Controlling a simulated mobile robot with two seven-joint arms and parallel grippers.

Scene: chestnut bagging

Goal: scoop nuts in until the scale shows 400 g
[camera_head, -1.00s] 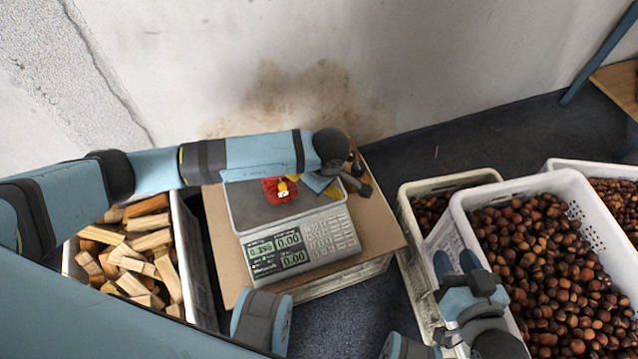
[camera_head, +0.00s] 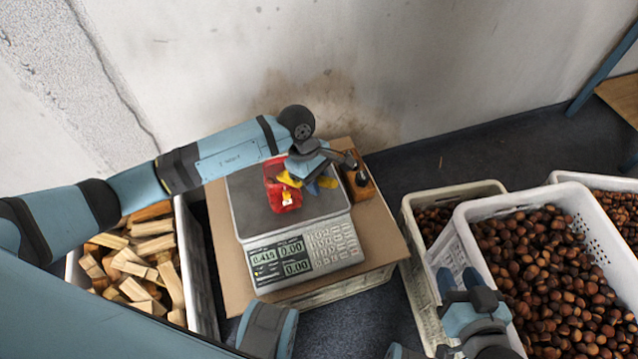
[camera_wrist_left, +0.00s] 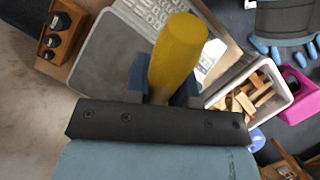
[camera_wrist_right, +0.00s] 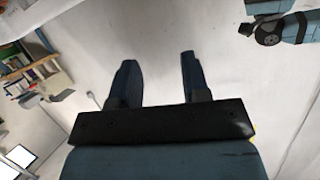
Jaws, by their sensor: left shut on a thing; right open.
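The scale (camera_head: 318,246) stands on a brown board; its upper display reads about 0.41, the last digit unclear, and the lower reads 0.00. A red container (camera_head: 284,196) with a small white label is over the scale's plate. My left gripper (camera_head: 318,178) is shut on a yellow handle (camera_head: 288,180), which also shows in the left wrist view (camera_wrist_left: 178,55). I cannot tell whether the red parts are one thing or a scoop and a bag; their contents are hidden. My right gripper (camera_head: 460,280) is open and empty by the near-left edge of the large nut crate (camera_head: 455,225).
A crate of wood pieces (camera_head: 205,285) stands left of the scale. A small wooden block with dark knobs (camera_head: 362,185) is right of the scale. A wall is behind.

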